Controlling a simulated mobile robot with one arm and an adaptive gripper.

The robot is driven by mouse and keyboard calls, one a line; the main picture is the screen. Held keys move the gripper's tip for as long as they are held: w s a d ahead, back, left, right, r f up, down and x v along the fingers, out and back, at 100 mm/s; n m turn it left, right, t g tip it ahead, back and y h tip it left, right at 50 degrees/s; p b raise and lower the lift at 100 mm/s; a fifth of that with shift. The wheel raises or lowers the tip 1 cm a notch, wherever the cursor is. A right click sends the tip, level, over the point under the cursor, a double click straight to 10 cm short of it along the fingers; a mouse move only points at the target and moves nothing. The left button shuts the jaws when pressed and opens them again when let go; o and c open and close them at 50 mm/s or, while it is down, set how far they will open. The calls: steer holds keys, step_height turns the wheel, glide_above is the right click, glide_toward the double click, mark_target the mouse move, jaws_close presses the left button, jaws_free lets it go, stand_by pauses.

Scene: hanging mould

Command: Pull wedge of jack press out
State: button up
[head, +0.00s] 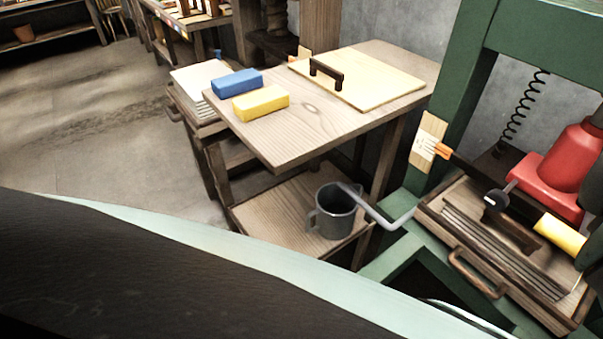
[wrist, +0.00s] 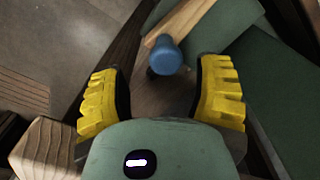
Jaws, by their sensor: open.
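In the wrist view a pale wooden bar, which looks like the wedge (wrist: 188,18), runs up and to the right against green parts of the press. Its blue round end (wrist: 165,55) points towards me. My gripper (wrist: 160,95) is open, with one yellow ridged finger on each side. The blue end lies ahead of the gap between the fingers, and no finger touches it. In the head view the green press frame (head: 466,88) stands at the right with the red jack (head: 552,170) in it. I cannot make out the wedge or my gripper there.
A wooden table (head: 308,112) beside the press bears a blue block (head: 237,82), a yellow block (head: 261,103) and a board with a black handle (head: 362,84). A grey mug (head: 335,218) stands on its lower shelf. The floor at left is clear.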

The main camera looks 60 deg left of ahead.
step_height(320, 180, up, 10)
steer(key=shift+a, duration=0.3)
stand_by(0.8)
